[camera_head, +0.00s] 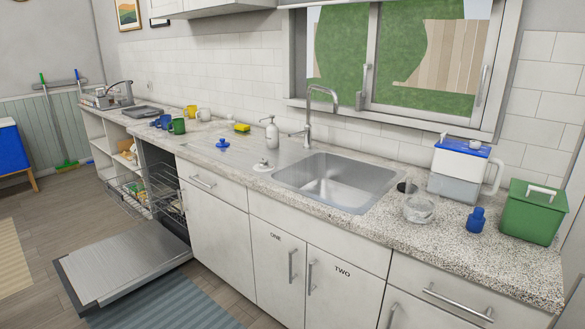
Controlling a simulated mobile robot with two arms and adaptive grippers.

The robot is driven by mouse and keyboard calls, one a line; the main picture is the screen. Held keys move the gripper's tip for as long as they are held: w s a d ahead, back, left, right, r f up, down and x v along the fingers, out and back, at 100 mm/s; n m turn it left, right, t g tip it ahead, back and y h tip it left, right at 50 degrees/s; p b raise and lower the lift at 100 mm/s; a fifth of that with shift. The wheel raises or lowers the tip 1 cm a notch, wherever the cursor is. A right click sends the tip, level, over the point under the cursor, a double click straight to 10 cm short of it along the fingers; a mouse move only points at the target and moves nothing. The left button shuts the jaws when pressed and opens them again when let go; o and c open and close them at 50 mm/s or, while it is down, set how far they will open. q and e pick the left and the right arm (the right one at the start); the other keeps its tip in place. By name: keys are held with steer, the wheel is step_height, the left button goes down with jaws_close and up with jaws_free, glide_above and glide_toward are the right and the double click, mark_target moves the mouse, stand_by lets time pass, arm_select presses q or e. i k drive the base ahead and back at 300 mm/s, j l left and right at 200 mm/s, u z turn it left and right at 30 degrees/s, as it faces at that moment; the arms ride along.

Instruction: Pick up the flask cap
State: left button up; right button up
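I cannot tell for sure which thing is the flask cap. A small blue piece (475,220) with a narrower top stands upright on the right part of the counter, between a clear glass bowl and a green box. Another blue piece (223,144), low with a knob on top, sits on the drainboard left of the sink. A small white knobbed piece (263,165) lies near the sink's left edge. Neither of my grippers shows in the head view.
The counter (400,240) runs along the wall with a steel sink (335,180) in it. A glass bowl (419,209), a white-and-blue jug (458,170) and a green box (533,211) stand at right. The dishwasher door (125,268) hangs open over the floor at left.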

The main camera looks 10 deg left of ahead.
mark_target(222, 144)
steer(key=i+j+u, duration=0.25)
steer(key=u, duration=0.15)
steer(key=i+u, duration=0.85)
steer(key=i+l+u, duration=0.1)
steer(key=i+u, duration=0.35)
steer(key=k, duration=0.1)
